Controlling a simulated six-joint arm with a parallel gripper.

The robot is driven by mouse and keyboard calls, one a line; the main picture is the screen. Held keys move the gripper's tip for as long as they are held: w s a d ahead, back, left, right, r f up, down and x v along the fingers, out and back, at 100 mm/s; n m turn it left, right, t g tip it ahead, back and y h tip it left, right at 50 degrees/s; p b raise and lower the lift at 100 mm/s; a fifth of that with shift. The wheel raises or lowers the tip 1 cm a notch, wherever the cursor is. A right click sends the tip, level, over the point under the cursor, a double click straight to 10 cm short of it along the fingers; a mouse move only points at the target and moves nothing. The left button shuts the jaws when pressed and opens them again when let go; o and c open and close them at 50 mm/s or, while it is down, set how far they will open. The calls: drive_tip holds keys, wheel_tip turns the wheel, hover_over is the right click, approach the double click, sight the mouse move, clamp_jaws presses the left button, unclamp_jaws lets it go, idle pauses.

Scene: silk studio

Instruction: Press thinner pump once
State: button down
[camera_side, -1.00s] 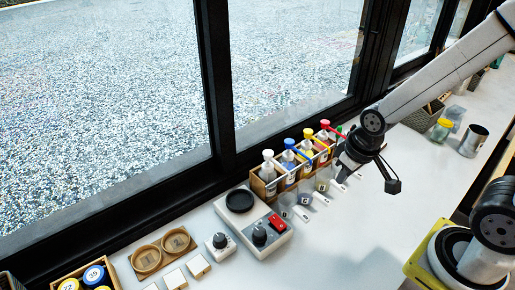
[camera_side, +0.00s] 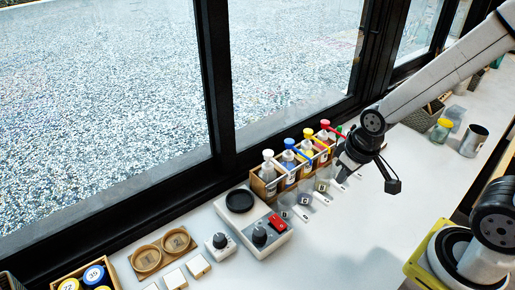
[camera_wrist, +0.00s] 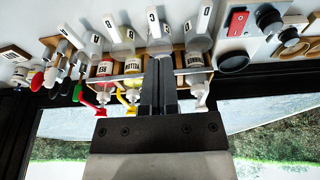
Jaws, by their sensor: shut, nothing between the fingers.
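A row of pump bottles stands in a wooden rack (camera_side: 258,187) by the window. The white-topped bottle (camera_side: 268,172) at the left end looks like the thinner pump; its label is too small to read surely. In the wrist view that bottle (camera_wrist: 197,65) is just right of my gripper (camera_wrist: 158,70). My gripper is shut and empty. Its fingers cover most of the blue-topped bottle in that view. In the side view my gripper (camera_side: 345,165) is beside the right part of the rack, apart from the white pump; its fingertips are hard to make out.
Yellow (camera_side: 307,147) and red (camera_side: 324,137) pumps stand in the same rack, with a blue one (camera_side: 289,157) beside the white. Small labelled cups (camera_side: 304,200) line the rack's front. A device with a red switch (camera_side: 277,222) stands left.

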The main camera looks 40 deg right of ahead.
wheel_tip(320, 180, up, 4)
drive_tip(key=m+g, duration=0.2)
drive_tip(key=m, duration=1.5)
hover_over(268, 152)
drive_tip(key=s, duration=0.1)
drive_tip(key=shift+d, duration=0.3)
drive_tip(key=shift+w+a+r+m+g, duration=0.1)
drive_tip(key=shift+w+a+m+g, duration=0.2)
drive_tip(key=shift+w+m, duration=0.2)
drive_tip(key=shift+f, duration=2.35)
drive_tip(key=shift+r, duration=1.2)
